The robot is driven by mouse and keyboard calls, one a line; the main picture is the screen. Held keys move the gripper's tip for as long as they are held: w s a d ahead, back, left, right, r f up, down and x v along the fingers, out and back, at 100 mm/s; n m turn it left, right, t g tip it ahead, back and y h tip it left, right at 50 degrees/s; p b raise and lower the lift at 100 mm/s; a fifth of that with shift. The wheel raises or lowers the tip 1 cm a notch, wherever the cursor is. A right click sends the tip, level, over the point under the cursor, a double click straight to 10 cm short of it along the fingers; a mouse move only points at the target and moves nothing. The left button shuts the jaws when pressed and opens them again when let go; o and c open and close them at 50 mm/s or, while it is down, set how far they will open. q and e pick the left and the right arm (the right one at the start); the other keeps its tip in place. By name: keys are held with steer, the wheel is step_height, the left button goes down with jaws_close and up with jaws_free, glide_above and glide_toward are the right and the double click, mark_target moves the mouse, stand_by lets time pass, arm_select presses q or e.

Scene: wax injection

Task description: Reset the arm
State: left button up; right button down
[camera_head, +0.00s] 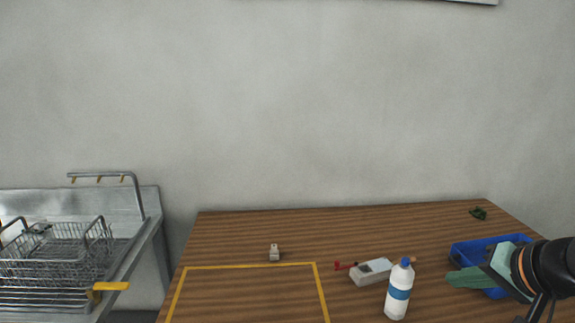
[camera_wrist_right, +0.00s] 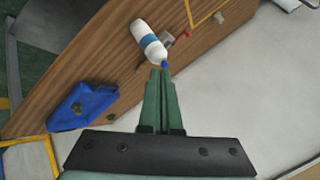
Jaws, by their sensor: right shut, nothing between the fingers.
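My right gripper (camera_head: 463,279) comes in from the right edge of the head view, above the right side of the wooden table (camera_head: 245,228). Its green fingers are together with nothing between them, and they also show in the right wrist view (camera_wrist_right: 161,82). In the head view the gripper covers part of a blue tray (camera_head: 462,252). A white bottle with a blue cap and blue band (camera_head: 397,296) stands upright on the table, left of the gripper and apart from it. My left gripper is not in view.
A grey-white device (camera_head: 371,271) with a red-tipped item lies behind the bottle. A small pale object (camera_head: 274,253) stands behind the yellow taped outline (camera_head: 250,265). A dark green item (camera_head: 478,213) lies at the back right. A metal sink unit with a wire rack (camera_head: 60,255) stands left.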

steer(key=s+a+f+m+g+y+p, duration=0.1)
steer(key=s+a+f+m+y, duration=0.1)
steer(key=a+m+y, duration=0.7)
steer(key=s+a+f+m+g+y, duration=0.1)
steer(key=s+a+m+y, duration=0.2)
steer(key=a+m+y, duration=0.6)
steer(key=w+d+f+m+t+h+p, duration=0.1)
steer(key=d+f+m+t+h, duration=0.3)
steer(key=f+m+h, duration=0.85)
steer(key=w+d+f+m+t+h, duration=0.1)
steer(key=d+f+m+t+h, duration=0.3)
steer(key=m, duration=1.6)
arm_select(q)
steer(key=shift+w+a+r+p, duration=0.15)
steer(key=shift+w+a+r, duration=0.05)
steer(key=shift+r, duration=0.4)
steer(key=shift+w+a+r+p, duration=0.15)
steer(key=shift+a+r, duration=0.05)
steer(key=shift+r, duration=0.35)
arm_select(e)
steer(key=s+a+f+m+g, duration=0.1)
steer(key=s+f+m+g, duration=0.2)
steer(key=s+f+m, duration=0.3)
steer(key=s+f+m+g+h, duration=0.1)
steer(key=s+f+m, duration=0.5)
steer(key=f, duration=0.6)
steer(key=s+g, duration=0.1)
steer(key=s, duration=0.1)
steer(key=shift+s+a+f+g, duration=0.35)
steer(key=shift+g, duration=0.05)
